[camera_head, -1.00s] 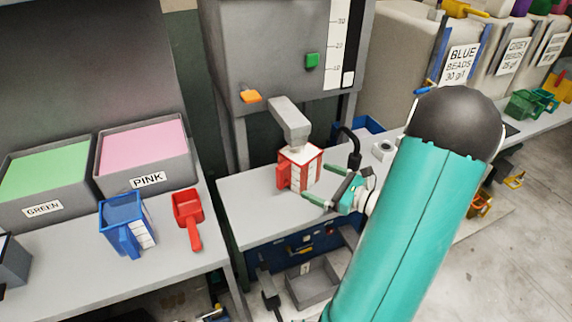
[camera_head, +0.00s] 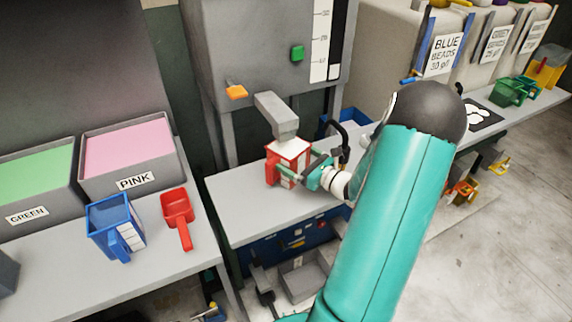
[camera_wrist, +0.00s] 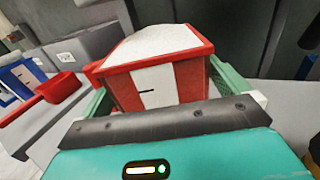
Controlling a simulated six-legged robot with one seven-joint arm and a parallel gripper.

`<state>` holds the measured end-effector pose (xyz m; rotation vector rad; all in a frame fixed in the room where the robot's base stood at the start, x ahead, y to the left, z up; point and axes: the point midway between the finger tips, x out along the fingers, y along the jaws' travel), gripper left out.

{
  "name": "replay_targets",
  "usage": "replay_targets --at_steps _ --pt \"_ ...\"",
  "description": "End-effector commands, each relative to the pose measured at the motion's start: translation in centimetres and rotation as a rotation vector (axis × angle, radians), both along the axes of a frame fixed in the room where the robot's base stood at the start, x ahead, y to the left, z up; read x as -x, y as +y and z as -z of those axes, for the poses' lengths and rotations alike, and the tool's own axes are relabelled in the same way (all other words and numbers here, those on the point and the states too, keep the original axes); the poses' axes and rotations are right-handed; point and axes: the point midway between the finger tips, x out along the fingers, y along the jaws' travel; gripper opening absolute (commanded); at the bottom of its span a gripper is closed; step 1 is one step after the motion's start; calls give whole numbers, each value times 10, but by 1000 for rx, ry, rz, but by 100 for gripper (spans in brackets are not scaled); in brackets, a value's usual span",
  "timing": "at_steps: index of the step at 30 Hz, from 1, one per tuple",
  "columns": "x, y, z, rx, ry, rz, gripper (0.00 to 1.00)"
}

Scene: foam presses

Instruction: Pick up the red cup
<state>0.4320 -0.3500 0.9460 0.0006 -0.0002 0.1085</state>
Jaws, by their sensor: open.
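The red cup (camera_head: 289,158) stands upright on the grey bench under the spout of the tall grey dispenser. In the wrist view the red cup (camera_wrist: 160,65) sits between the two green fingers of my gripper (camera_wrist: 157,88), one on each side. My gripper (camera_head: 300,172) reaches it from the right in the head view. The fingers are open around the cup; whether they touch its sides I cannot tell.
The dispenser spout (camera_head: 277,115) hangs directly above the cup. A blue cup (camera_head: 112,228) and a red scoop (camera_head: 180,215) stand on the left bench, before the green and pink bins (camera_head: 130,160). A dark hose (camera_head: 341,140) stands just behind my gripper.

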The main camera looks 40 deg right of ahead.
Motion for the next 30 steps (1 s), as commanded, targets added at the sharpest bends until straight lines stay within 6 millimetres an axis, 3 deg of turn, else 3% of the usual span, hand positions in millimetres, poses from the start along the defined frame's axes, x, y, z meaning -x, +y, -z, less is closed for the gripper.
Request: replay_targets --at_steps 6,13,18,20,30 --pt "-33 5 -2 1 -1 -1 100" --pt "-35 5 -2 1 0 0 100" --pt "-35 5 -2 1 0 0 69" --pt "-35 5 -2 1 -1 0 62" --pt "-35 5 -6 2 -1 -1 62"
